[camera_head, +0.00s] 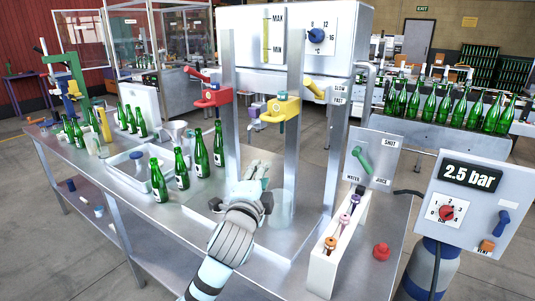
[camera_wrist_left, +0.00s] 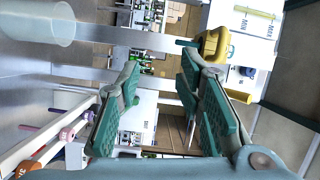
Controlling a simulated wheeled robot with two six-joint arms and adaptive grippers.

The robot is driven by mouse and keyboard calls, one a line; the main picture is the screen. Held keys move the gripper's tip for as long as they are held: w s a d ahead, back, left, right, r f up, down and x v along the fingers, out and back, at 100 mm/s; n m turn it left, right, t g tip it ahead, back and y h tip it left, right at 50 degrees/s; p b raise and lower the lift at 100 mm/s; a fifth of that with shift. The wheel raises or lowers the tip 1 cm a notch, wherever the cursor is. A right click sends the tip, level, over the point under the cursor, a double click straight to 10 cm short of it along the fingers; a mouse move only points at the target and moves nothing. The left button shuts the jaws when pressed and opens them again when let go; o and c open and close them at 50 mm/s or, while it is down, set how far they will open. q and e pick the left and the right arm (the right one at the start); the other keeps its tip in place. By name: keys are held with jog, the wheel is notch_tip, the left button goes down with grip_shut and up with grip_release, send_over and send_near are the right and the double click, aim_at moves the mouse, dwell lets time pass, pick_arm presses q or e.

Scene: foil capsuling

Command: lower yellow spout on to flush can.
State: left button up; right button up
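The yellow spout (camera_head: 281,108) is mounted on the right upright of the filling stand, with a yellow lever (camera_head: 315,89) to its right. The spout also shows at the top of the left wrist view (camera_wrist_left: 215,45). The flush can (camera_head: 283,208), a translucent cylinder, stands upright below the yellow spout, with a clear gap between them. The can is at the upper left of the left wrist view (camera_wrist_left: 38,20). My left gripper (camera_head: 258,168) is beside the can, on its left in the head view, and below the spout. Its green-padded fingers (camera_wrist_left: 158,68) are apart and empty. My right gripper is out of view.
A red spout (camera_head: 211,96) is on the left upright. Green bottles (camera_head: 201,154) stand left of my left arm, near a tray (camera_head: 130,160). A white rack (camera_head: 335,245) with coloured-topped items and a red knob (camera_head: 381,251) are on the right.

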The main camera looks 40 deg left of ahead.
pick_arm(q)
jog(key=m+t+y, duration=0.1)
send_near(267, 120)
jog(key=p+x, duration=0.1)
jog(key=x, duration=1)
jog(key=shift+p, duration=0.3)
jog(key=shift+s, duration=0.1)
jog(key=shift+c, duration=0.6)
grip_shut()
